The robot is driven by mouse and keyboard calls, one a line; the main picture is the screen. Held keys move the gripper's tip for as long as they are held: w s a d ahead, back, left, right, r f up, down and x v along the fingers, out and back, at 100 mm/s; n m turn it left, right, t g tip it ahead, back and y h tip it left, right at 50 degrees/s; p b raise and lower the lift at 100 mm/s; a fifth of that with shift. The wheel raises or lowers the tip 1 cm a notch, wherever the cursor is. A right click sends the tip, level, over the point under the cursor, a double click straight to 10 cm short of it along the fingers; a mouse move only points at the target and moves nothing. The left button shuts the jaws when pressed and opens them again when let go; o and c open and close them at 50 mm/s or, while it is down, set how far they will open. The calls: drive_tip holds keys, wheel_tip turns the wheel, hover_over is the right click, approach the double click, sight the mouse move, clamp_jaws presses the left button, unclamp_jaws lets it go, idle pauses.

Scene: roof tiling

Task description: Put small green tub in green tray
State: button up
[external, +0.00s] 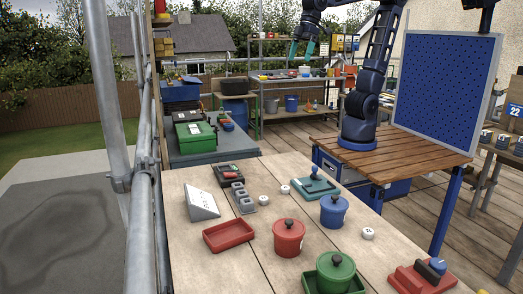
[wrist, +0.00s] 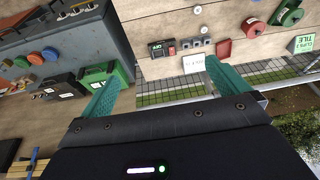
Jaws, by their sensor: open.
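A green tub (external: 336,266) with a dark knob on its lid stands at the near edge of the workbench in the external view. It stands in, or right over, a green tray (external: 311,284) whose rim shows around its base; the picture's bottom edge cuts the tray off. I cannot tell whether this is the small tub; no other green tub is clear. My gripper (external: 301,56) hangs high beyond the far end of the bench, far from the tub. Its teal fingers are apart and empty, also in the wrist view (wrist: 162,88).
A tilted white sign (external: 202,202) stands at left. Scaffold poles (external: 105,90) run along the left. A blue perforated panel (external: 447,90) stands right of my arm.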

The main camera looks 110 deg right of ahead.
drive_tip(key=s+d+f, duration=0.3)
drive_tip(key=s+d, duration=0.1)
drive_tip(key=s, duration=0.3)
drive_tip(key=s+d+f+t, duration=0.1)
drive_tip(key=s+d+f, duration=0.2)
drive_tip(key=s, duration=0.5)
drive_tip(key=shift+d+f+m+h, duration=0.3)
drive_tip(key=shift+d+f, duration=0.05)
drive_tip(key=shift+f, duration=0.35)
